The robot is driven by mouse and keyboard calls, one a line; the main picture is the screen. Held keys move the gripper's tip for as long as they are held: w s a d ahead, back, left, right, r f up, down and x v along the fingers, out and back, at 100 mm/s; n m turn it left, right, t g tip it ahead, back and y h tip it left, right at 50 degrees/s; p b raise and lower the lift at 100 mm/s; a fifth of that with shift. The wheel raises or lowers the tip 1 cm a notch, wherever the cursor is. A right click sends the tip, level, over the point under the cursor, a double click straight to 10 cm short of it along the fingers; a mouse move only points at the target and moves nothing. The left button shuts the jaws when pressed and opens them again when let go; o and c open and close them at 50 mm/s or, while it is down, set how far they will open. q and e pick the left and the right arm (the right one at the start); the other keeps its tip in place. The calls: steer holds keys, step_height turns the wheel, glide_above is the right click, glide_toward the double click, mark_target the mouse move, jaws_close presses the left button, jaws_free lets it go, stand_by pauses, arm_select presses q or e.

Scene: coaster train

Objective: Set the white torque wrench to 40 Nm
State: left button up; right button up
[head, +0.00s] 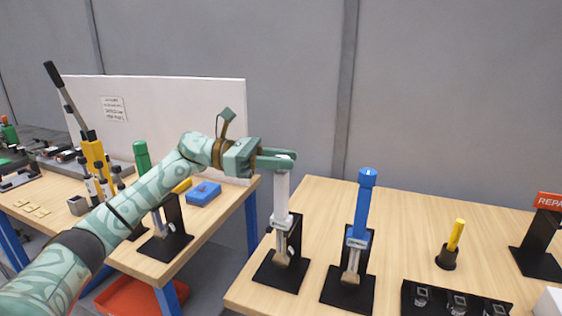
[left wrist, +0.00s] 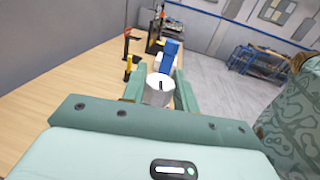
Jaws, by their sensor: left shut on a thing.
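The white torque wrench (head: 281,195) stands upright in a black stand (head: 280,266) at the left end of the right table. My left gripper (head: 284,159) reaches in from the left and is shut on the top of its handle. In the left wrist view the round white handle end (left wrist: 159,88) sits between the two green fingers (left wrist: 158,92), with a dark mark on it. No scale value can be read. My right gripper is not in view.
A blue torque wrench (head: 361,210) stands in its own stand just right of the white one. A yellow-handled tool (head: 456,234) in a black holder, a black tray (head: 440,293) and a red sign (head: 549,201) are farther right. A green-handled wrench (head: 142,158) stands on the left table.

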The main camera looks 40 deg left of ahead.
arm_select(q)
steer(key=shift+d+f, duration=0.1)
steer(key=shift+f, duration=0.1)
steer(key=o, duration=1)
steer(key=shift+w+r, duration=0.1)
steer(key=b+v, duration=0.1)
steer(key=v, duration=0.6)
steer(key=shift+a, duration=0.25)
